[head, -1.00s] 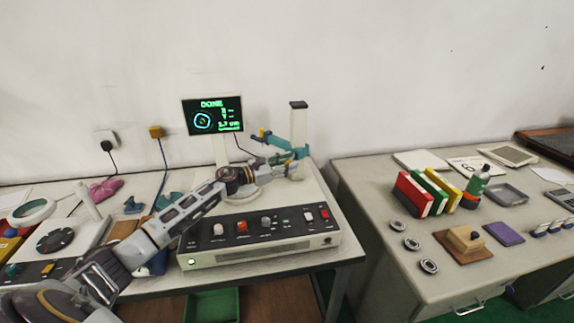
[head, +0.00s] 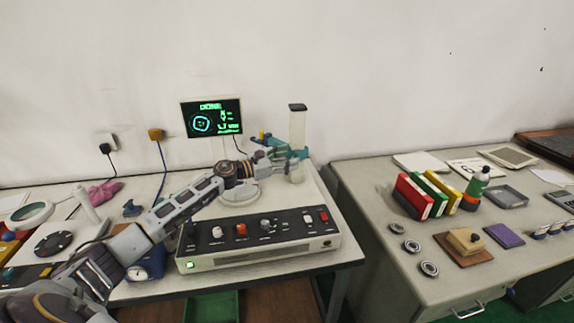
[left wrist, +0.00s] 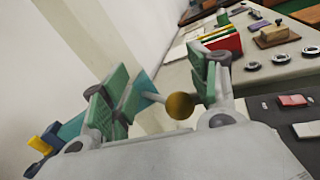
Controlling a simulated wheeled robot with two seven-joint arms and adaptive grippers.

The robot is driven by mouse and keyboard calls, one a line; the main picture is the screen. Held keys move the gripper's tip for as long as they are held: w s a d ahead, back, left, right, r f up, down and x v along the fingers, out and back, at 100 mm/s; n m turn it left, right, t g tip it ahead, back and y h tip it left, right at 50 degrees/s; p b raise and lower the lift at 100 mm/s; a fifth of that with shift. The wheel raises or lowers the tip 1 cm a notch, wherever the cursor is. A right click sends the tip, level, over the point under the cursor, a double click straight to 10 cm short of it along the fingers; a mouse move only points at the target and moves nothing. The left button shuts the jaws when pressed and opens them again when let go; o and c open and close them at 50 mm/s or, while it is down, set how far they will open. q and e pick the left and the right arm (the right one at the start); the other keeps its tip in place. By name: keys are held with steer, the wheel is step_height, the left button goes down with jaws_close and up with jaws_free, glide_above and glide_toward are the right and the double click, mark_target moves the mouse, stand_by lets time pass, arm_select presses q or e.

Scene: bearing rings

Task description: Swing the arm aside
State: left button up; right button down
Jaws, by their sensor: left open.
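The measuring machine (head: 262,250) stands on the left bench with a pale upright column (head: 298,125) at its back right. Its teal swing arm (head: 277,143) runs left from beside the column, with a blue and yellow end (head: 262,136); that end also shows in the left wrist view (left wrist: 43,142). A brass ball knob (left wrist: 180,105) on a thin rod sits between the green-padded fingers of my left gripper (left wrist: 168,98). The fingers are open, with a gap around the knob. In the head view my left gripper (head: 292,157) is close to the column. My right gripper is not in view.
A lit screen (head: 212,117) stands behind the machine, left of the column. The grey turntable (head: 240,195) lies under my left forearm. A gap separates bench and desk.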

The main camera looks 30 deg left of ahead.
arm_select(q)
steer(key=shift+r, duration=3.4)
